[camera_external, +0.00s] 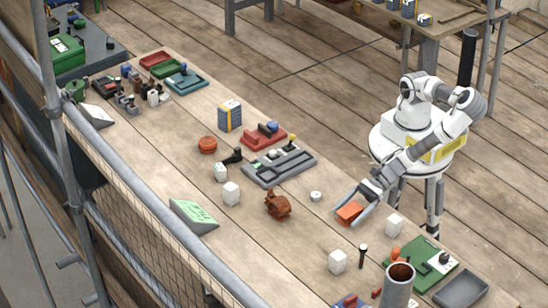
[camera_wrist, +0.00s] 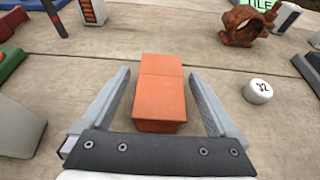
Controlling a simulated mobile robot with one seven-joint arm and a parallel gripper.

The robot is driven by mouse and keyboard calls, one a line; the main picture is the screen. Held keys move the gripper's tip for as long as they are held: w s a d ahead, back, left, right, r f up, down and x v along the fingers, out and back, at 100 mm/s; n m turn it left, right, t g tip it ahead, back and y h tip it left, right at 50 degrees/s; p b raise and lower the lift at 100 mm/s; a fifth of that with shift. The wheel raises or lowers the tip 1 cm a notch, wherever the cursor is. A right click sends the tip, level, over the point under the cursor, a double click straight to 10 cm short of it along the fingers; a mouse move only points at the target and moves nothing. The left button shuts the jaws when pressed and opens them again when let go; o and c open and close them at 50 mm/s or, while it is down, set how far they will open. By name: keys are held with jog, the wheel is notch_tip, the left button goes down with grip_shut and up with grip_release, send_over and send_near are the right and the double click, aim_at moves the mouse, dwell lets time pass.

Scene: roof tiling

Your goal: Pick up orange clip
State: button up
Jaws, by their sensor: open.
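The orange clip (camera_wrist: 160,88) is a plain orange block with a seam across its top, lying on the wooden table. In the wrist view it lies between the two grey fingers of my gripper (camera_wrist: 159,74), with a gap on each side. My gripper is open, and neither finger appears to touch the block. In the external view the orange clip (camera_external: 350,212) is at the table's right edge, with the fingers of my gripper (camera_external: 348,216) around it. The height of the fingertips above the table is hard to tell.
A small white round piece marked 32 (camera_wrist: 258,91) lies right of the fingers. A brown rusty object (camera_external: 278,205) and white blocks (camera_external: 231,193) stand on the table. A grey tray (camera_external: 279,167) lies behind. A green board (camera_external: 424,262) is at the near right.

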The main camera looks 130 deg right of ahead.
aim_at(347, 212)
jog(key=shift+w+f, duration=0.25)
jog(key=shift+w, duration=0.35)
jog(key=c, duration=1.4)
jog(key=shift+c, duration=0.2)
jog(key=shift+r, duration=0.1)
jog(key=shift+r, duration=0.6)
notch_tip(347, 212, up, 3)
jog(key=shift+f+p, duration=0.1)
jog(key=shift+p, duration=0.5)
jog(key=s+d+r+p, duration=0.2)
jog(key=d+r+p, duration=0.4)
jog(key=d, duration=0.5)
jog(key=shift+s+r, duration=0.35)
jog(key=shift+r, duration=0.05)
